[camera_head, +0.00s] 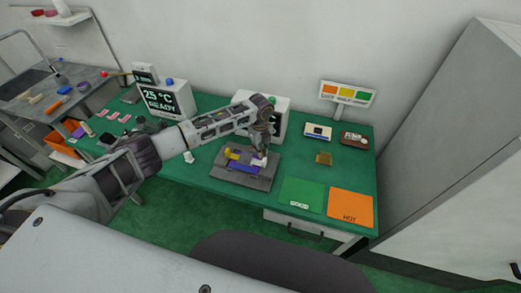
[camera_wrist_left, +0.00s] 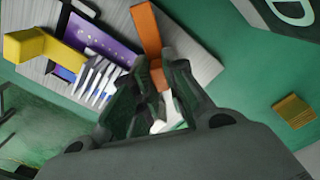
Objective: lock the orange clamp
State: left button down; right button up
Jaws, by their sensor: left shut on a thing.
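The orange clamp (camera_wrist_left: 148,32) shows in the left wrist view as an orange bar on the grey fixture plate (camera_wrist_left: 195,60). Its lower end runs between the fingers of my left gripper (camera_wrist_left: 155,95), which is shut on it. In the head view my left gripper (camera_head: 261,150) is over the right part of the plate (camera_head: 240,181) and hides the orange clamp. A purple board (camera_wrist_left: 108,42) with a white finned block (camera_wrist_left: 97,80) lies on the plate beside the clamp. A yellow clamp (camera_wrist_left: 40,45) is on the board's other side. My right gripper is not in view.
Green (camera_head: 301,195) and orange (camera_head: 351,205) mats lie to the right on the green table. A small yellow-brown block (camera_head: 324,158) is behind them. A display box (camera_head: 166,100) and a white box (camera_head: 281,118) stand behind. A three-colour sign (camera_head: 346,93) stands at the back right.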

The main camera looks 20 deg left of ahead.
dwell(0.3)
pick_arm(q)
jog(key=c, duration=1.4)
grip_release()
jog(key=shift+c, duration=0.2)
notch_tip(320, 180, up, 12)
